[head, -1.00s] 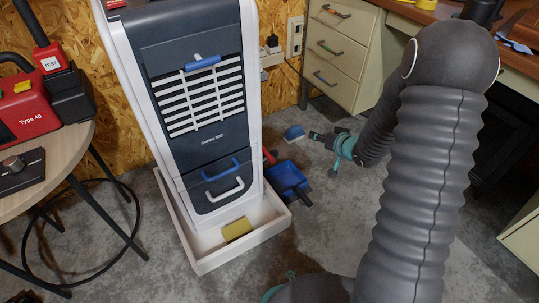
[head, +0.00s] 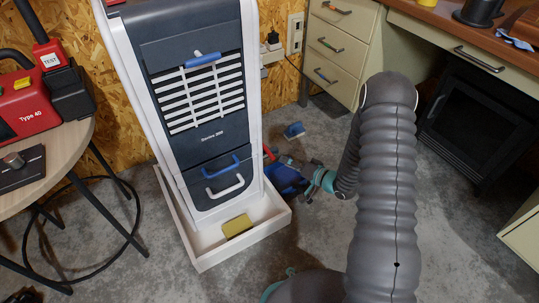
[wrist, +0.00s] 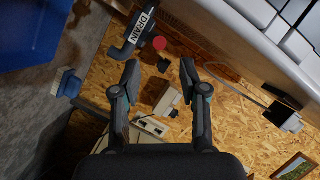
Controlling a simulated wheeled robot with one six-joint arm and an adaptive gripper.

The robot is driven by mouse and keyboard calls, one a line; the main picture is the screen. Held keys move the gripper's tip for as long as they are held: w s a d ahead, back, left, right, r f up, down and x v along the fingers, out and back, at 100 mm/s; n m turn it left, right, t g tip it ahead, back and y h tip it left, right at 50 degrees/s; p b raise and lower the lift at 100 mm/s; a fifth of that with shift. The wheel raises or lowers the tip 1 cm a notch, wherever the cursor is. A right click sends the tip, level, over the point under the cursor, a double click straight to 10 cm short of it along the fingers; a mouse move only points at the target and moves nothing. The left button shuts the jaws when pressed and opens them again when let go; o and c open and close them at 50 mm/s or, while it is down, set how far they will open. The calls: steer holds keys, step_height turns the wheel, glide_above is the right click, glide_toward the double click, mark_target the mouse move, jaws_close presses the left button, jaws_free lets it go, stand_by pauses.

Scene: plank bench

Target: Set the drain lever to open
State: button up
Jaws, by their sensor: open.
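The dark drain fitting with a white DRAIN label (wrist: 142,28) is at the top of the wrist view, beside the white-and-dark cooler unit (head: 211,140). A red round part (wrist: 159,43) shows just right of the label; I cannot tell whether it is the lever's end. In the head view a small red part (head: 268,153) shows at the unit's right side. My gripper (wrist: 158,74) is open and empty, its fingertips apart from the fitting and below it in the wrist view. In the head view it is partly hidden against the blue bin. The lever's setting cannot be read.
The blue bin (wrist: 28,28) is close on the left of the wrist view. A blue brush (head: 294,131) lies on the floor behind. The unit stands in a white tray (head: 205,262) with a yellow sponge (head: 237,227). Drawers (head: 335,46) stand at the back.

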mark_target(270, 153)
steer(key=x, duration=0.9)
steer(key=shift+b, duration=0.3)
jaws_close()
